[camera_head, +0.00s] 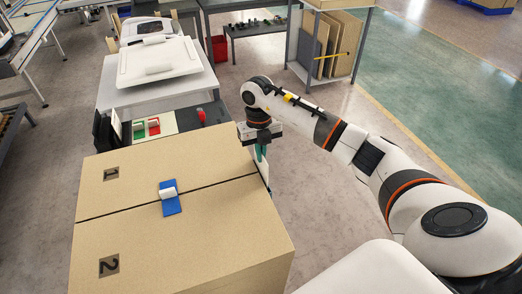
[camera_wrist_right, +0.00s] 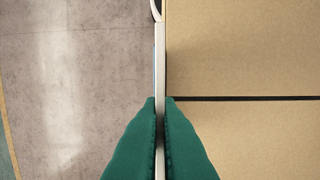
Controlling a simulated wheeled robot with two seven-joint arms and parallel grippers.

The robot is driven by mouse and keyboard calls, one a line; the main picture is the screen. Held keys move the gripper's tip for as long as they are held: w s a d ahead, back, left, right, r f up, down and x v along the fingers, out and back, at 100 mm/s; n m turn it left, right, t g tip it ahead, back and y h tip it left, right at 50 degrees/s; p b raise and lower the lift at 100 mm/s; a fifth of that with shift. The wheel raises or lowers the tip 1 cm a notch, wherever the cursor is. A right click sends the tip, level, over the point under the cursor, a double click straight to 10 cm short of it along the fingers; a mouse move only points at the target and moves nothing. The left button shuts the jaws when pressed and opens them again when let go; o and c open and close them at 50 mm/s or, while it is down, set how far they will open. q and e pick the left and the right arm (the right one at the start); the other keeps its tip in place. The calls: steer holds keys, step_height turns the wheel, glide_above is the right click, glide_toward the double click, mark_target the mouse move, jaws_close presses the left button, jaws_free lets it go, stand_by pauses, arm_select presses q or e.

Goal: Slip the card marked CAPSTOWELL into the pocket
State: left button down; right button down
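My right gripper (camera_head: 261,152) is at the right side of the large cardboard box (camera_head: 180,242). Its green fingers (camera_wrist_right: 160,110) are shut on a thin white card-like piece (camera_wrist_right: 160,65), seen edge-on beside the box wall. A pale strip of this piece (camera_head: 265,175) also shows below the fingers in the head view. Its face is turned away, so I cannot read CAPSTOWELL or any marking. I cannot tell a pocket on the box's side; that side is mostly hidden. My left gripper is not in view.
Floor right of the box is clear.

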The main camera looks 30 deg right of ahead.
mark_target(262, 166)
steer(key=shift+f+b, duration=1.75)
steer(key=shift+f, duration=0.95)
steer(key=c, duration=1.6)
jaws_free()
steer(key=shift+s, duration=0.15)
steer(key=shift+o, duration=0.2)
steer(key=shift+d, duration=0.1)
steer(key=shift+a+f, duration=0.1)
steer(key=shift+a, duration=0.1)
steer(key=shift+c, duration=0.7)
